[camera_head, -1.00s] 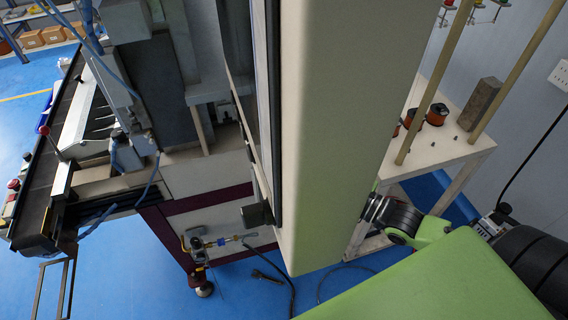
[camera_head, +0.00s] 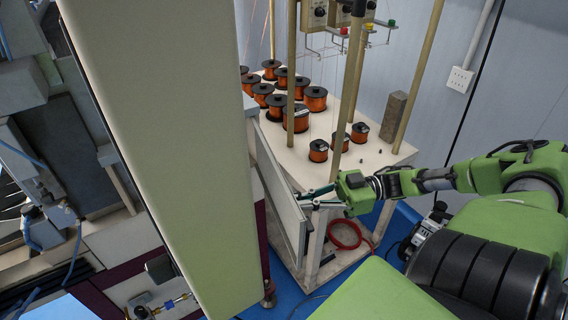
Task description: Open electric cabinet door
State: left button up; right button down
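A white door-like panel (camera_head: 280,192) shows just right of the tall cream machine column, seen at a steep angle; I take it as the electric cabinet door. It stands angled out toward the spool table. My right gripper (camera_head: 309,199) is at the panel's right edge, near its upper part. Its two fingers point left and look spread apart. I cannot tell whether they touch the edge. The cabinet's inside and the panel's far side are hidden by the column. My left gripper is out of view.
The tall cream column (camera_head: 170,130) fills the left middle. A white table (camera_head: 380,158) with several orange wire spools (camera_head: 315,98), a grey block (camera_head: 394,117) and brass posts stands behind the gripper. A red coiled hose (camera_head: 347,236) lies below it.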

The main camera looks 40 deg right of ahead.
jog(key=shift+s+d, duration=0.25)
jog(key=shift+d, duration=0.7)
jog(key=c, duration=2.6)
grip_release()
jog(key=shift+d, duration=0.1)
jog(key=v, duration=1.2)
